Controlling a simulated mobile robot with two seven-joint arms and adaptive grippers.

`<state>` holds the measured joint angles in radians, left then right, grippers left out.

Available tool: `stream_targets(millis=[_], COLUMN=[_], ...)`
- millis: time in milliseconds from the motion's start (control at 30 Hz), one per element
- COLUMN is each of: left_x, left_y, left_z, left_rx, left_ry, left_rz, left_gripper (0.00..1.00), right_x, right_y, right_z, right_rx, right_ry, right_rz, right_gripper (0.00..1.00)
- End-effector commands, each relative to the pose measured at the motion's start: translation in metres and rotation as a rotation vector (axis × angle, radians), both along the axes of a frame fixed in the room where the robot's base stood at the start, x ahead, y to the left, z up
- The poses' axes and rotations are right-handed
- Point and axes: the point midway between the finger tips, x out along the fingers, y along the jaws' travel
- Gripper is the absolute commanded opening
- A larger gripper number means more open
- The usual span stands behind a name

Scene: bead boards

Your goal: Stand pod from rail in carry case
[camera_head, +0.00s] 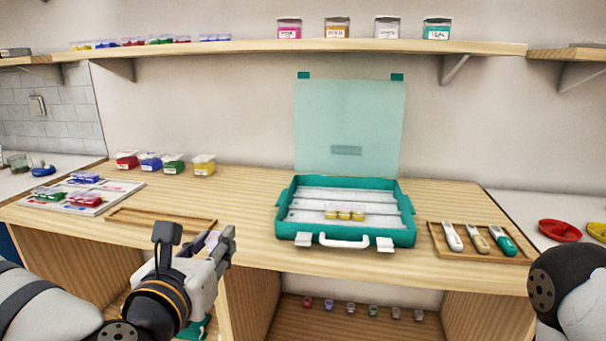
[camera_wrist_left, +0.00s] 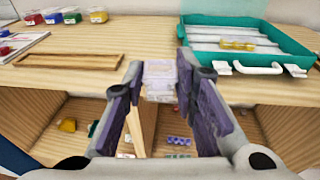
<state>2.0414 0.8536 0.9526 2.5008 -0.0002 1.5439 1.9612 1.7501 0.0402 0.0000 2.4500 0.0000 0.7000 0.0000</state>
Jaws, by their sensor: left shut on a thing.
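The teal carry case (camera_head: 360,238) stands open on the bench in the head view, its clear lid (camera_head: 349,120) raised behind. Inside are pale cross ribs and a short row of yellow pods (camera_head: 345,212). The case also shows at the upper right of the left wrist view (camera_wrist_left: 222,61). My left gripper (camera_head: 218,246) is left of the case, over the bench's front edge. In the left wrist view it is shut on a clear, pale lilac pod (camera_wrist_left: 160,78) between its purple pads. My right gripper is out of view. I cannot pick out the rail.
A shallow wooden tray (camera_head: 160,218) lies left of the case; another tray (camera_head: 437,247) with three handled tools lies right. Lidded bead boxes (camera_head: 173,164) and a bead board (camera_head: 115,193) are farther left. Several small pods (camera_head: 351,308) line the space below the bench.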

Motion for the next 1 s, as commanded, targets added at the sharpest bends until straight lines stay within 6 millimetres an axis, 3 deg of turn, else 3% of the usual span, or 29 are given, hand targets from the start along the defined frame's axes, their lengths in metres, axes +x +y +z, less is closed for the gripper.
stream_targets(millis=[133, 233, 400, 533, 700, 1000], left_x=[0.002, 0.023, 0.074, 0.101, 0.111, 0.111], left_y=[0.002, 0.014, 0.057, 0.093, 0.114, 0.114], left_z=[0.001, 0.005, 0.024, 0.043, 0.055, 0.053], left_rx=[0.001, 0.009, 0.017, 0.007, 0.0, 0.0], left_ry=[-0.002, 0.004, 0.015, 0.008, -0.002, -0.001], left_rz=[0.004, 0.001, -0.031, -0.066, -0.097, -0.1], left_gripper=[0.09, 0.09, 0.09, 0.09, 0.09, 0.09], right_x=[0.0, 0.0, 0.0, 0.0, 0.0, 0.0], right_y=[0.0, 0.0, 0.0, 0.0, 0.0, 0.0], right_z=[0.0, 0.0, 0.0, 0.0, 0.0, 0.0], right_rx=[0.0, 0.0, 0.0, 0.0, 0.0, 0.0], right_ry=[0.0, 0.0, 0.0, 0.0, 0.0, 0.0], right_rz=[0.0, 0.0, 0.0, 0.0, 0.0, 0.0], right_gripper=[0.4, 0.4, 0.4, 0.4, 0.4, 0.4])
